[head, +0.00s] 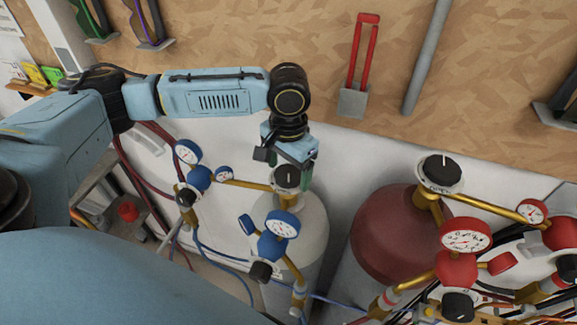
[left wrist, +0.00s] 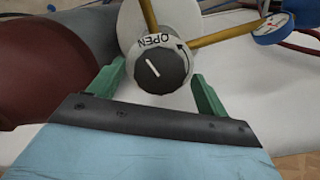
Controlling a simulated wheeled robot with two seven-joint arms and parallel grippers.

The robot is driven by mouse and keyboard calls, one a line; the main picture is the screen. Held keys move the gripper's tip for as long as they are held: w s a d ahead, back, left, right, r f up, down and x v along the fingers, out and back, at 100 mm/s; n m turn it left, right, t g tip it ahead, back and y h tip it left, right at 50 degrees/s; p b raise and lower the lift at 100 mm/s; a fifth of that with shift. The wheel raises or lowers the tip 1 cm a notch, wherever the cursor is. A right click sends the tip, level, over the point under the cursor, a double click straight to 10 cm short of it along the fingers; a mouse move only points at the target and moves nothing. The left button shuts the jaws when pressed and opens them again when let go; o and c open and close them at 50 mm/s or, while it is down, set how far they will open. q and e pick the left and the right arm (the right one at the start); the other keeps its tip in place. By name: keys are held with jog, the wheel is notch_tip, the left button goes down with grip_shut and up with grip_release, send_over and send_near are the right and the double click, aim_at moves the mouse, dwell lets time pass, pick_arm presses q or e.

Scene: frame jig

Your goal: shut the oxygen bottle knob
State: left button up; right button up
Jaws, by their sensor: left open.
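The oxygen bottle (head: 312,228) is the pale cylinder with blue gauges. Its black knob (head: 287,177) sits on top and also shows in the left wrist view (left wrist: 163,70). There the knob has a white pointer line and a collar marked OPEN with a curved arrow. My left gripper (head: 293,176) comes down from above at the knob. In the left wrist view, its open green fingers (left wrist: 158,76) lie on either side of the knob, with gaps visible. I cannot tell how deep the fingertips reach. My right gripper is not in view.
A dark red bottle (head: 392,235) with its own black knob (head: 438,172) and red gauges stands to the right. Blue gauges (head: 282,225) and brass pipes crowd the oxygen bottle's front and left. A red-handled tool (head: 361,60) hangs on the wooden wall behind.

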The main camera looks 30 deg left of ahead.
pick_arm(q)
jog(key=c, duration=1)
